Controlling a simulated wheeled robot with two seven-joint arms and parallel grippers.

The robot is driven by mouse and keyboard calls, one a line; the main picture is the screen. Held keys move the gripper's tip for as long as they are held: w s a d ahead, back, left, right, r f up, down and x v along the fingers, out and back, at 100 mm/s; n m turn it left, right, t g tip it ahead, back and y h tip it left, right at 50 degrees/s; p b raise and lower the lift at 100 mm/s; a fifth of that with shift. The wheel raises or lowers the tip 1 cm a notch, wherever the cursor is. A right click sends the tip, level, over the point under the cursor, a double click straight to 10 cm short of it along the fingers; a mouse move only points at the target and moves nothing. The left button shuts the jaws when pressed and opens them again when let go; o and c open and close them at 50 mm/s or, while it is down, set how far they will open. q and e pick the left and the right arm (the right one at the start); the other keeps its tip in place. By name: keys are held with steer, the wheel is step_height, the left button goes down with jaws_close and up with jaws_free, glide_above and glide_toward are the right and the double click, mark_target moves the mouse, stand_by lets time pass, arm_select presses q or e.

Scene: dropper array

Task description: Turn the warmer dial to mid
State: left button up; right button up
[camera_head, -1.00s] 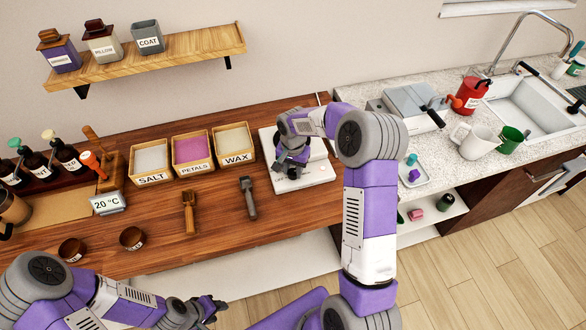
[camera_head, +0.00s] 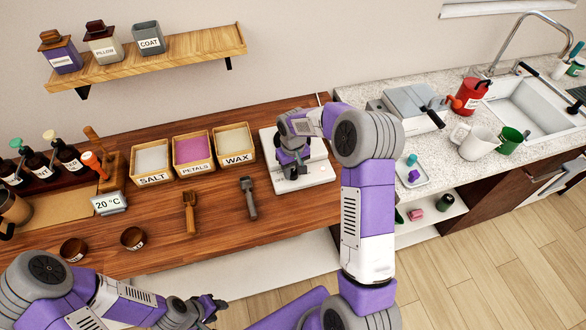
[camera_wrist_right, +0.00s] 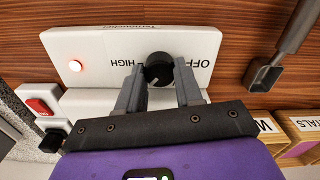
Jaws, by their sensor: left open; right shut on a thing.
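The warmer (camera_head: 318,172) is a white unit on the wooden counter, below my right arm in the head view. In the right wrist view its white panel (camera_wrist_right: 90,48) shows upside-down print, OFF at right and HIGH at left, and a lit red lamp (camera_wrist_right: 75,66). The black round dial (camera_wrist_right: 158,66) sits between these words; a pale mark shows near its lower edge. My right gripper (camera_wrist_right: 160,78) is shut on the dial, one finger on each side. Any MID print is not readable. My left gripper (camera_head: 218,306) is open and empty, low in front of the counter.
Bins of salt (camera_head: 152,161), petals (camera_head: 194,153) and wax (camera_head: 235,145) stand left of the warmer. A dark scoop (camera_head: 249,198) and a wooden scoop (camera_head: 190,212) lie in front. A red switch (camera_wrist_right: 38,105) shows beside the warmer's panel.

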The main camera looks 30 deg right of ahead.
mark_target(293, 171)
steer(key=shift+n, duration=0.8)
steer(key=o, duration=1)
steer(key=shift+o, duration=0.2)
step_height(293, 171, up, 8)
steer(key=shift+f+p, duration=0.2)
steer(key=shift+p, duration=0.15)
